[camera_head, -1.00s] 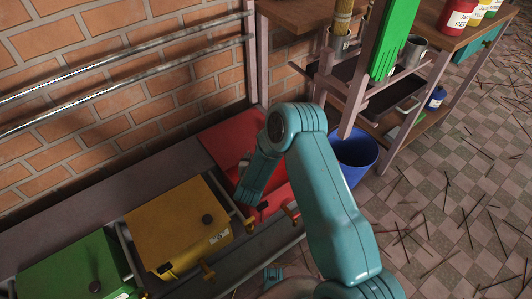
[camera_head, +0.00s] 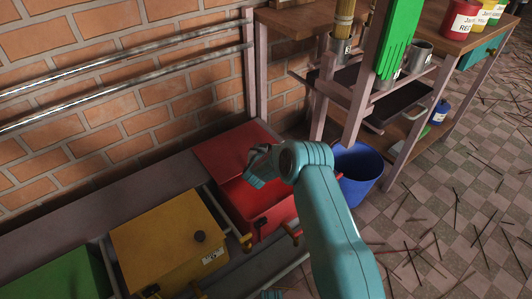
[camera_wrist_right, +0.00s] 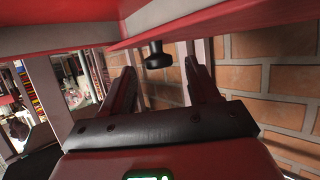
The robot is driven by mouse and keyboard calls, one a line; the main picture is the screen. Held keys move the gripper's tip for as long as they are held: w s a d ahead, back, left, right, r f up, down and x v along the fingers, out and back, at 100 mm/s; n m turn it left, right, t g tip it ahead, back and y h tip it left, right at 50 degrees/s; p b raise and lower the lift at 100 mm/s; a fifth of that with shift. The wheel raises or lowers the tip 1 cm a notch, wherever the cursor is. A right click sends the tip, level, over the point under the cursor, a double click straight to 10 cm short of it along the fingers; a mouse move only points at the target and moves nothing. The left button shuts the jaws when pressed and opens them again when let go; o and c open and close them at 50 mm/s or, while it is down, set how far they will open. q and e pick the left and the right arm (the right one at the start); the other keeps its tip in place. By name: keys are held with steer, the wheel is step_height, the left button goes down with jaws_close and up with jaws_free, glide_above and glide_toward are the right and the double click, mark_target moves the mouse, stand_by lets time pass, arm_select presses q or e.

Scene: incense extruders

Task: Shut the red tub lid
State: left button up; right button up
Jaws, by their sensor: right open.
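The red tub (camera_head: 265,215) stands at the right end of the row of tubs by the brick wall. Its red lid (camera_head: 222,148) is raised at the back, toward the wall. My right arm reaches over the tub, and its gripper end is by the lid; the fingertips are hidden there. In the right wrist view the open right gripper (camera_wrist_right: 160,82) holds nothing. The red lid (camera_wrist_right: 235,22) crosses above the fingers there, and a black knob (camera_wrist_right: 157,56) sticks out from it between and beyond the fingertips.
A yellow tub (camera_head: 165,235) with its lid down and a green tub (camera_head: 65,275) stand left of the red one. A blue bucket (camera_head: 357,172) and a wooden workbench (camera_head: 440,55) stand at the right. Thin sticks litter the tiled floor.

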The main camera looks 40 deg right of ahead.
steer(key=shift+w+d+f, duration=0.1)
steer(key=shift+w+d, duration=0.05)
steer(key=shift+d, duration=0.1)
arm_select(q)
steer(key=shift+w+f, duration=0.1)
steer(key=shift+w, duration=0.05)
arm_select(e)
jaws_close()
steer(key=s, duration=0.1)
steer(key=s+p, duration=0.1)
steer(key=s, duration=0.1)
steer(key=s+p, duration=0.1)
steer(key=s, duration=0.1)
steer(key=shift+a, duration=0.25)
jaws_free()
steer(key=shift+w, duration=0.1)
arm_select(q)
steer(key=shift+s+d+r+g, duration=0.2)
steer(key=shift+s+r+g, duration=0.1)
steer(key=shift+s+r, duration=0.75)
steer(key=shift+w+r, duration=0.1)
steer(key=shift+w, duration=0.05)
